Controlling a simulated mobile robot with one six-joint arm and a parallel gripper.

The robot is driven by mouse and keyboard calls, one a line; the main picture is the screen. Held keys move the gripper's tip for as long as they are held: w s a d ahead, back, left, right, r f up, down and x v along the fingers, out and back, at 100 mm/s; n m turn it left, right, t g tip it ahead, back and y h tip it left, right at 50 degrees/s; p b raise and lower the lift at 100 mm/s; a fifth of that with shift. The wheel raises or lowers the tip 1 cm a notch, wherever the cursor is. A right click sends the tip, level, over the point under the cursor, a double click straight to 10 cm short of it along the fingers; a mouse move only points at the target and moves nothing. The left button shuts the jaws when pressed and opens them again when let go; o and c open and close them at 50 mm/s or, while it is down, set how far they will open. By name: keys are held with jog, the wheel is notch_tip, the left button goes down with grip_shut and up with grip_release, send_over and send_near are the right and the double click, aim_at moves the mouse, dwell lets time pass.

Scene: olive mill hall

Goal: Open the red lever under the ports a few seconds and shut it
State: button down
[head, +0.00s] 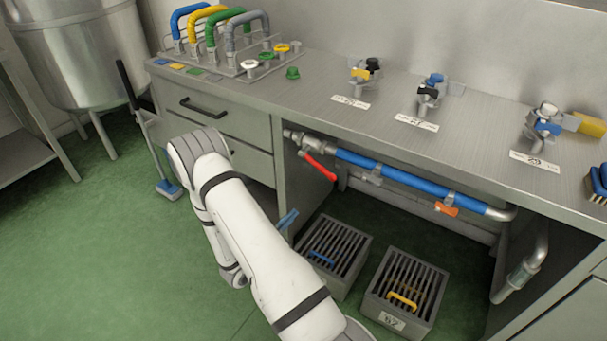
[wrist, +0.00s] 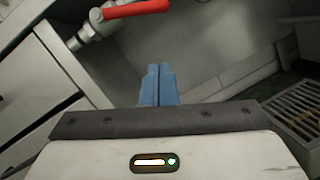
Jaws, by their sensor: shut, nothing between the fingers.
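The red lever (head: 321,168) sits on a metal valve (head: 309,144) at the left end of the blue pipe (head: 400,180) under the bench. It slants down and to the right, at an angle to the pipe. In the wrist view the red lever (wrist: 135,10) crosses the top edge, partly cut off. My gripper (head: 290,215) is below and left of the lever, apart from it, with its blue fingers together and empty. The fingers (wrist: 158,72) also show closed in the wrist view. The ports with taps (head: 428,92) stand on the bench top above.
Two grated drain boxes, one with a blue handle (head: 321,258) and one with a yellow handle (head: 402,300), stand on the floor below. Drawers (head: 215,120) are left of the opening.

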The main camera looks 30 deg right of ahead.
jog(key=n+t, duration=0.1)
send_near(317, 166)
jog(key=w+d+f, duration=0.2)
jog(key=d+f, duration=0.3)
jog(key=shift+s+d+r, duration=0.25)
jog(key=shift+d+r, duration=0.3)
jog(key=shift+r, duration=0.3)
jog(key=shift+s+d+r, duration=0.2)
jog(key=shift+d+r, duration=0.4)
jog(key=shift+r, duration=0.25)
